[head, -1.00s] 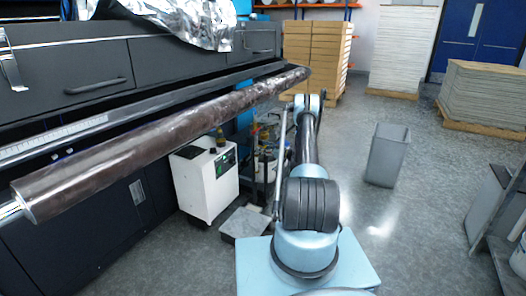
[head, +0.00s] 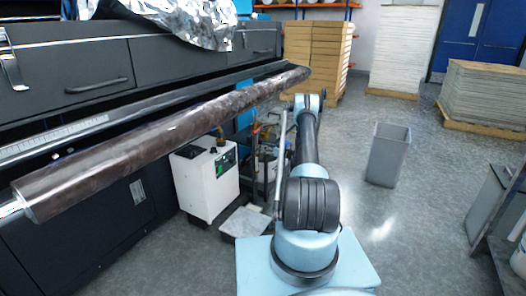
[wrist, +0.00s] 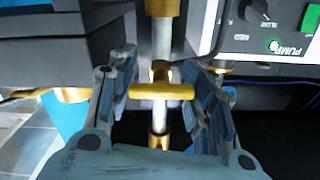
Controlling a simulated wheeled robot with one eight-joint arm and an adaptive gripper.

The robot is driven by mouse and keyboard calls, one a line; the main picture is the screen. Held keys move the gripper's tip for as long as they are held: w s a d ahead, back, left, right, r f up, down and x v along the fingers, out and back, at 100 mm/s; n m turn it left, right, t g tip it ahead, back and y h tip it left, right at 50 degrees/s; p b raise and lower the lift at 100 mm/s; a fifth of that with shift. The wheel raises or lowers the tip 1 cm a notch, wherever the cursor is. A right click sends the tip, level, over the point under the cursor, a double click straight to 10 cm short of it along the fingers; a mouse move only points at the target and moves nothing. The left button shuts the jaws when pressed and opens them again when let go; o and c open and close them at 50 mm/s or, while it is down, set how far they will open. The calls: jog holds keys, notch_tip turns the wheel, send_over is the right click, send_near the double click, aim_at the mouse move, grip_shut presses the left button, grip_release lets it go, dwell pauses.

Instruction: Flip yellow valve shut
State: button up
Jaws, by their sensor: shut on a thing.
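The yellow valve handle (wrist: 172,91) is a short bar lying crosswise on a vertical metal pipe (wrist: 160,35) with brass fittings, in the middle of the wrist view. My gripper (wrist: 158,72) has one blue-padded finger on each side of the handle and is shut on it. The handle's ends lie close to the pads, and exact contact is hard to see. In the head view my arm (head: 306,150) reaches away toward the pipework beside the white pump unit (head: 208,180); my fingers cannot be made out there.
The pump unit's panel (wrist: 265,30) with a green light is close on the right in the wrist view. A long dark roll (head: 150,145) runs along the black machine at left. A grey bin (head: 388,155) stands right of my arm, with open floor around it.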

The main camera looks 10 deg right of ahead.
jog(key=shift+w+d, duration=0.15)
jog(key=shift+d, duration=0.2)
jog(key=o, duration=1)
jog(key=shift+o, duration=0.4)
jog(key=shift+a, duration=0.1)
jog(key=shift+a, duration=0.1)
jog(key=shift+s, duration=0.2)
jog(key=v, duration=1.1)
jog(key=shift+s+d, duration=0.15)
jog(key=shift+d, duration=0.25)
